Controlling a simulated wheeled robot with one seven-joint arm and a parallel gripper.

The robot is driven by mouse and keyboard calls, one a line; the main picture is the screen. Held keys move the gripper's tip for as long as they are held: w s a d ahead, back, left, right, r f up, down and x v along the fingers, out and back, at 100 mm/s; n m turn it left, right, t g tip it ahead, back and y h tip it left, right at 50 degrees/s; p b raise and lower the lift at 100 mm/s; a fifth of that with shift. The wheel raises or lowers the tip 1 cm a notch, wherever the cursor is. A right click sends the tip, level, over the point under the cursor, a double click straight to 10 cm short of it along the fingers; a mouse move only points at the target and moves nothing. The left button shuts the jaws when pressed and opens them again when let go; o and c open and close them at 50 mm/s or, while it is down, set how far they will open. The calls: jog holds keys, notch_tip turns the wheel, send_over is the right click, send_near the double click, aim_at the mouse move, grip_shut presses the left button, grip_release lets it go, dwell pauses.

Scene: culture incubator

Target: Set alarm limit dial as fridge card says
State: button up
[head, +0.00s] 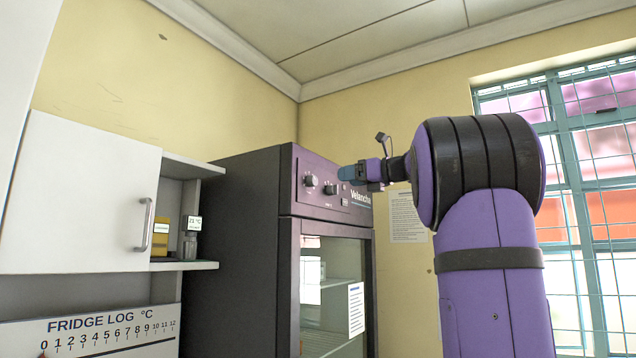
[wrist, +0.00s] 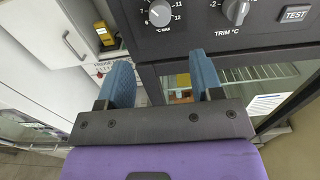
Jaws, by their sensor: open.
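The dark incubator (head: 240,250) has a control panel (head: 318,200) with two round knobs. The left knob (head: 311,181) shows in the wrist view as a grey dial (wrist: 160,13) marked "°C MAX", with 11 and 12 readable on its right; its exact setting is too small to tell. The right knob (head: 331,188) is labelled "TRIM °C" in the wrist view (wrist: 236,11). The fridge log card (head: 110,333) is at the lower left, with a 0 to 12 scale; its lower part is cut off. My gripper (wrist: 161,62) is open and empty, in front of the panel and below the left dial in the wrist view.
A TEST button (wrist: 295,14) sits right of the trim knob. A glass door (head: 333,290) with a notice lies below the panel.

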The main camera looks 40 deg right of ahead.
aim_at(315, 181)
jog(key=x, duration=1)
jog(key=shift+w+r, duration=0.1)
jog(key=shift+w, duration=0.25)
jog(key=c, duration=0.9)
